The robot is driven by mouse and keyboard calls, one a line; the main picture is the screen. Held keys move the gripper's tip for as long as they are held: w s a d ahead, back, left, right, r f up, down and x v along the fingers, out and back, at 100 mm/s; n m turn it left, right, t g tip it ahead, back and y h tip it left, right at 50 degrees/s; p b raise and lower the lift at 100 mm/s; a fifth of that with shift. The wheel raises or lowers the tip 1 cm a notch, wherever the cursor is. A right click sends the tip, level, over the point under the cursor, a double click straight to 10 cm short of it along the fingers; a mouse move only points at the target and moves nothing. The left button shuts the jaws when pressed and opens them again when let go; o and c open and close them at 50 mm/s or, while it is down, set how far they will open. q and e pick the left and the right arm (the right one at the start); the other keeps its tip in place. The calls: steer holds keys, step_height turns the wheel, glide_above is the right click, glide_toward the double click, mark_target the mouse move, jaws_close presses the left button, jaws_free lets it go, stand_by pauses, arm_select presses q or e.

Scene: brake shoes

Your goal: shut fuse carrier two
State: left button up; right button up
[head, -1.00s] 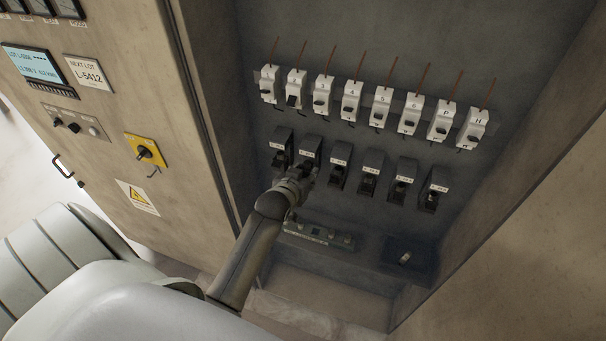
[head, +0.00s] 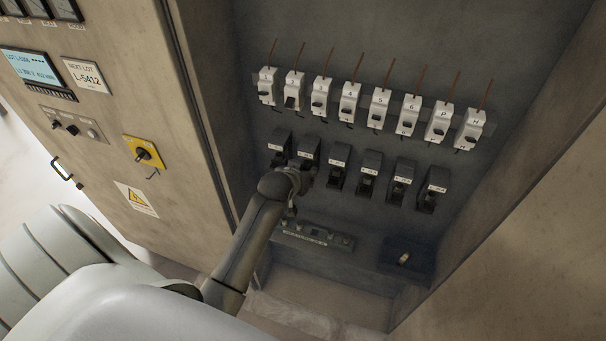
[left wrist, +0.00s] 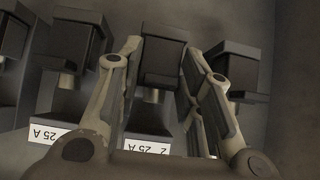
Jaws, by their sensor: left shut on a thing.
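Fuse carrier two (head: 309,146) is a black block with a white label, second from the left in the lower row in the head view. In the left wrist view carrier two (left wrist: 160,62) shows upside down, above a label reading 2 and 25 A, with a metal cylinder below the black block. My left gripper (left wrist: 160,62) has one finger on each side of this block and is shut on it. In the head view my left gripper (head: 304,174) covers the lower part of carrier two. How far the carrier is tilted is hard to tell. My right gripper is out of view.
Neighbouring carriers, one (head: 280,139) and three (head: 340,154), stand close on either side. A row of white breakers (head: 349,102) runs above. A ledge with a terminal strip (head: 315,234) and a dark block (head: 407,258) lies below. The cabinet wall (head: 205,110) is left.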

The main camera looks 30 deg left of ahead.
arm_select(q)
steer(key=shift+s+f, duration=0.15)
steer(key=shift+f, duration=0.1)
steer(key=o, duration=0.8)
steer(key=shift+r, duration=0.1)
steer(key=v, duration=1.1)
steer(key=shift+s+r, duration=0.2)
steer(key=shift+r, duration=0.15)
steer(key=shift+f, duration=0.1)
